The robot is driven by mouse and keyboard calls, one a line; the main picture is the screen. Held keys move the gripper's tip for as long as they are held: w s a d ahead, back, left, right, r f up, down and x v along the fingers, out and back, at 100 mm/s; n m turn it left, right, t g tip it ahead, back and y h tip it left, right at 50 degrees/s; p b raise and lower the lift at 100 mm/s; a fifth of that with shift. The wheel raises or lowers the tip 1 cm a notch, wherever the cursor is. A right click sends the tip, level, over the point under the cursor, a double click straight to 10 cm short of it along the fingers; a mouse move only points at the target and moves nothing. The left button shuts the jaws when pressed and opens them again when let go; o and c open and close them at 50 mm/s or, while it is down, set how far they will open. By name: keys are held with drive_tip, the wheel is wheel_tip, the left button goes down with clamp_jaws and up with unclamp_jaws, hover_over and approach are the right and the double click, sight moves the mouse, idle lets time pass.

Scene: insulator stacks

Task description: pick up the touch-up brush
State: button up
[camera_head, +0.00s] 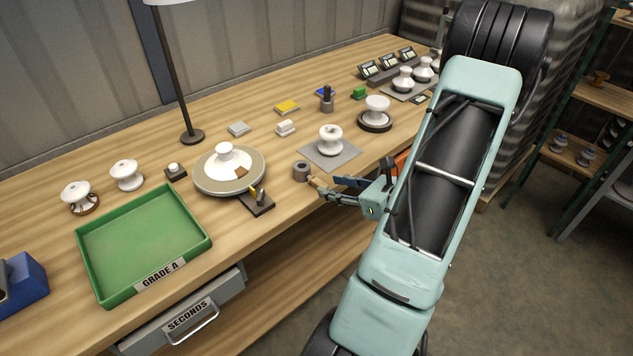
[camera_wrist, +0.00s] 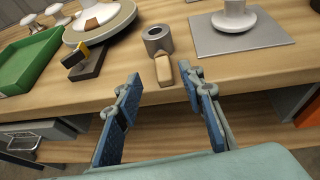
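The touch-up brush appears to be the piece with the pale wooden handle (camera_wrist: 163,70) beside a small grey round holder (camera_wrist: 155,40) near the table's front edge. The handle points toward my gripper; its other end is hidden at the holder, and I cannot tell how it sits there. In the head view, the holder (camera_head: 301,171) and the handle (camera_head: 317,184) show just left of my fingers. My gripper (camera_wrist: 163,88) is open, with blue-padded fingers spread to either side of the handle's near end, and nothing is held. My gripper (camera_head: 337,189) also shows at the table edge.
A grey mat (camera_head: 343,159) with a white insulator (camera_head: 330,138) lies behind the holder. A round turntable (camera_head: 205,185) and a dark stand with a yellow part (camera_head: 257,202) are to the left. A green tray (camera_head: 97,288) stands farther left.

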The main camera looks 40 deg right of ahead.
sight(318, 181)
drive_tip(key=x, duration=0.5)
drive_tip(key=shift+w+d+p, duration=0.15)
drive_tip(key=shift+p, duration=0.25)
drive_tip(key=shift+c, duration=0.4)
drive_tip(key=shift+r, duration=0.1)
clamp_jaws()
